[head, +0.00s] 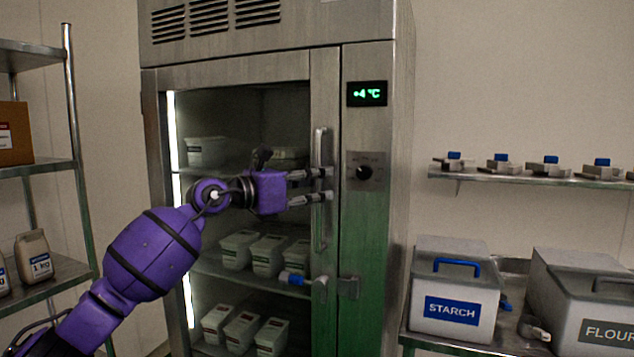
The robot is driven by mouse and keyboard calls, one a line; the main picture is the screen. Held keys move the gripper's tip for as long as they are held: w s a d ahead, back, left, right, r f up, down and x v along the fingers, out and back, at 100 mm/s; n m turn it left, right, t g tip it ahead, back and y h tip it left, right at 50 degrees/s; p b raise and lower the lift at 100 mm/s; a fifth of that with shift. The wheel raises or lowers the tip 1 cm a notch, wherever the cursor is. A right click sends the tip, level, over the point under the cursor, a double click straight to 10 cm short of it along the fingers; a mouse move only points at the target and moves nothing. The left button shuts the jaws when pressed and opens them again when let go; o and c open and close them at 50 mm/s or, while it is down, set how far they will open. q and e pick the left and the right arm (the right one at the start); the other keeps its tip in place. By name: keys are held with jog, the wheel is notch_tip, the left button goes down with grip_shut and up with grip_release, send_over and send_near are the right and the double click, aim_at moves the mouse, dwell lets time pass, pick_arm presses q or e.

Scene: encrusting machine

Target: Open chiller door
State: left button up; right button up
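The steel chiller (374,240) stands in the middle of the head view, with a lit display reading +4 °C. Its glass door (235,185) looks shut. A vertical bar handle (321,228) is on the door's right frame. A blue-tipped latch lever (297,279) sits lower on the same side. My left gripper (328,184) is at the bar handle, its two fingers one above the other with a gap between them. The fingertips overlap the handle in the view; I cannot tell whether they touch it. My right gripper is not in view.
White tubs (268,254) stand on the shelves inside the chiller. A steel rack (75,120) with a box and bags is at the left. At the right, bins marked starch (452,290) and flour (590,300) stand on a bench, below a wall shelf (530,180).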

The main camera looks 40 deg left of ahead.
pick_arm(q)
jog(key=shift+w, duration=0.2)
jog(key=shift+c, duration=0.5)
grip_shut()
jog(key=shift+s+d, duration=0.1)
